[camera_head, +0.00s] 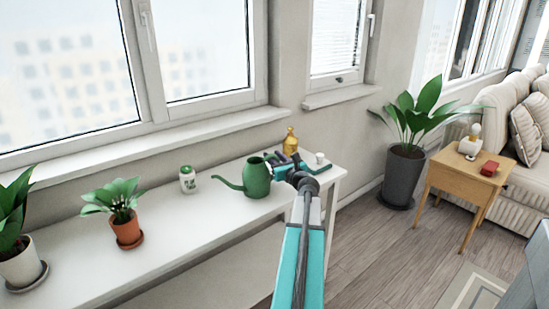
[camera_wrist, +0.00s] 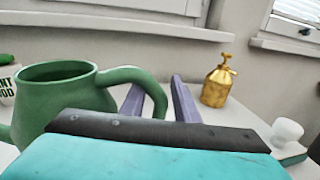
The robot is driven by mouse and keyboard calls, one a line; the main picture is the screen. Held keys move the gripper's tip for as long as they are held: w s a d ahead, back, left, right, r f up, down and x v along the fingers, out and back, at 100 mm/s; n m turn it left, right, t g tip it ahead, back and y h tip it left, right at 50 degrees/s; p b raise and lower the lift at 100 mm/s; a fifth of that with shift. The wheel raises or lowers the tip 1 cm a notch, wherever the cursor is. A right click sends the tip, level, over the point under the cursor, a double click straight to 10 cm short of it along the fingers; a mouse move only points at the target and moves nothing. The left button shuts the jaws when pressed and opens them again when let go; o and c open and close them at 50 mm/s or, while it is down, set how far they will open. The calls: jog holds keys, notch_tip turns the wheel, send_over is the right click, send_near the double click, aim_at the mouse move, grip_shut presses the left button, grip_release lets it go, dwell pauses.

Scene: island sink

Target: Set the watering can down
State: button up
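The green watering can (camera_head: 256,177) stands upright on the white table, its spout pointing left. In the wrist view its body (camera_wrist: 62,105) is at the left and its handle arches right towards my gripper. My gripper (camera_head: 273,163) is at the can's right side, level with its upper part. In the wrist view its two purple fingers (camera_wrist: 158,98) are apart, with the handle passing between them. The lower end of the handle is hidden behind the gripper's black front, so I cannot tell whether the fingers press on it.
The white table (camera_head: 190,225) runs below the window. A white bottle (camera_head: 188,180) and potted plant (camera_head: 125,222) stand left of the can. A gold spray bottle (camera_head: 290,142) and small white object (camera_head: 320,158) are to the right. Bare tabletop lies in front of the can.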

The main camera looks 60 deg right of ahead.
jog(key=shift+f, duration=0.1)
dwell(0.3)
jog(key=shift+f, duration=0.1)
jog(key=v, duration=1.3)
jog(key=shift+s+a+f, duration=0.1)
jog(key=shift+s+a, duration=0.05)
jog(key=shift+s, duration=0.2)
jog(key=shift+s, duration=0.1)
dwell(0.6)
